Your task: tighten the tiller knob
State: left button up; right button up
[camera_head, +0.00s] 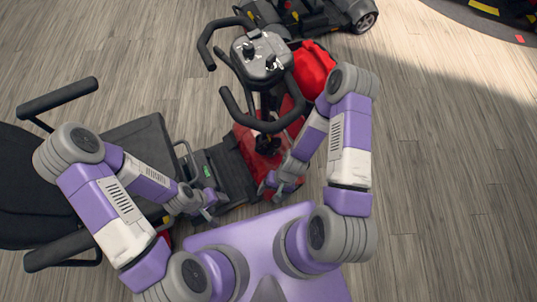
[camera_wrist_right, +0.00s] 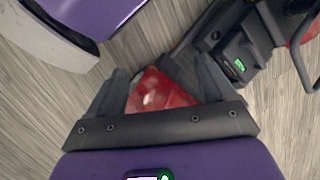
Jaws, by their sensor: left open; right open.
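The scooter's tiller (camera_head: 261,52) has a grey control head and black loop handlebars, and stands upright at the top middle of the head view. Its dark column (camera_head: 267,142) runs down to the red front deck (camera_head: 243,137). I cannot pick out the knob for certain; it may be among the dark parts low on the column. My right gripper (camera_head: 268,187) is open beside the scooter, below the column in the picture. My left gripper (camera_head: 209,202) is open and empty near the seat's front.
The black seat (camera_head: 140,140) with armrests (camera_head: 58,97) fills the left. A box with a green display (camera_head: 208,171) sits between seat and deck. Another scooter (camera_head: 310,14) stands at the top. Wood floor (camera_head: 440,170) at the right is clear.

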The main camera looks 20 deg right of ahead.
jog(key=w+a+f+m+t+y, duration=0.25)
jog(key=f+m+y, duration=0.2)
jog(key=m, duration=0.25)
jog(key=w+a+f+m+t+y, duration=0.1)
jog(key=w+a+f+m+y, duration=0.25)
jog(key=f+m, duration=0.2)
jog(key=m+t+h, duration=1.1)
jog(key=m, duration=0.5)
send_near(273, 155)
jog(key=x, duration=0.3)
jog(key=shift+d+f, duration=0.15)
jog(key=shift+f, duration=0.2)
jog(key=b+x, duration=0.2)
jog(key=x, duration=0.3)
jog(key=shift+w+f+b, duration=0.2)
jog(key=shift+w+b, duration=0.15)
jog(key=shift+b, duration=0.05)
jog(key=shift+w+f, duration=0.1)
jog(key=shift+w, duration=0.55)
